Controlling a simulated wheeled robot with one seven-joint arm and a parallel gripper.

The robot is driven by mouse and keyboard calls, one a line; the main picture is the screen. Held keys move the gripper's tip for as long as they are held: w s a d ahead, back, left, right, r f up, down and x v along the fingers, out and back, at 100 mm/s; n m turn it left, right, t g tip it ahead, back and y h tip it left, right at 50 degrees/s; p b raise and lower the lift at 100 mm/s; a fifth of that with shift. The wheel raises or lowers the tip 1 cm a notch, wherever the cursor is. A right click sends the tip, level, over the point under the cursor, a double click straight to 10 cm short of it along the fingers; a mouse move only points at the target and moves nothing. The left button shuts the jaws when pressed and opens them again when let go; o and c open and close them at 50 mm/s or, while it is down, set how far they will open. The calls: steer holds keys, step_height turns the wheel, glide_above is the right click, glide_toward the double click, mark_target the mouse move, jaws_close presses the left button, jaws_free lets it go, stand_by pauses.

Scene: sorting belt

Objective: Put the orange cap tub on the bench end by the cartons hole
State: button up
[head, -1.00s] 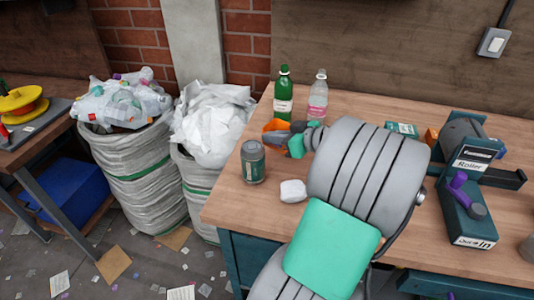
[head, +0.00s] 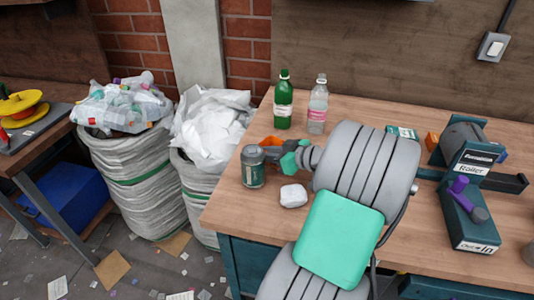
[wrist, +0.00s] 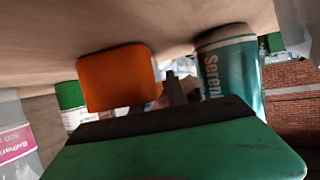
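The orange tub (head: 270,141) stands on the bench, partly hidden behind my gripper in the head view. In the wrist view, which looks upside down, the orange tub (wrist: 117,77) shows a plain rounded side. My gripper (head: 274,152) is low over the bench, between the tub and the teal-grey can (head: 252,167). In the wrist view a dark finger (wrist: 177,88) shows between the tub and the can (wrist: 231,70). I cannot make out both fingertips or any grip. The bench (head: 232,208) has its left end beside the sacks. I see no marked cartons hole.
A green bottle (head: 283,103) and a clear bottle (head: 318,107) stand behind my gripper. A white crumpled piece (head: 293,196) lies in front. A roller device (head: 470,190) is at the right. Full sacks (head: 145,185) stand left of the bench. The bench's front left corner is clear.

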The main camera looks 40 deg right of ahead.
steer(key=shift+o, duration=0.3)
steer(key=shift+r, duration=0.2)
steer(key=v, duration=1.2)
